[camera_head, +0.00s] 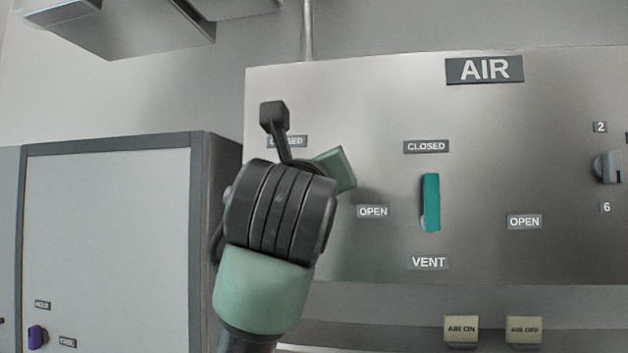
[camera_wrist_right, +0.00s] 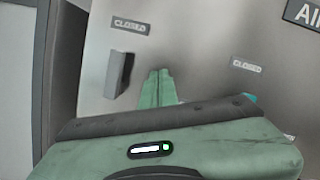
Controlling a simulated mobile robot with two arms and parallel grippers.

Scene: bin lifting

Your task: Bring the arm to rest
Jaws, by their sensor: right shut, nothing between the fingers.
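My right arm comes up from the bottom of the head view, with its wrist in front of the left part of the steel panel. My right gripper (camera_head: 336,167) points toward the panel, largely hidden behind the wrist. In the right wrist view its two green fingers (camera_wrist_right: 160,76) are together with nothing between them. A dark grey handle (camera_wrist_right: 119,75) stands upright under a CLOSED label, left of the fingers and apart from them. That handle is hidden behind my wrist in the head view. My left gripper is not in view.
The steel panel (camera_head: 380,100) carries a teal upright handle (camera_head: 431,202) between CLOSED and VENT labels, and a grey knob (camera_head: 608,167) at the far right. Two beige buttons (camera_head: 461,331) (camera_head: 524,331) sit below. A grey-framed cabinet (camera_head: 105,240) with a purple knob (camera_head: 37,337) stands at left.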

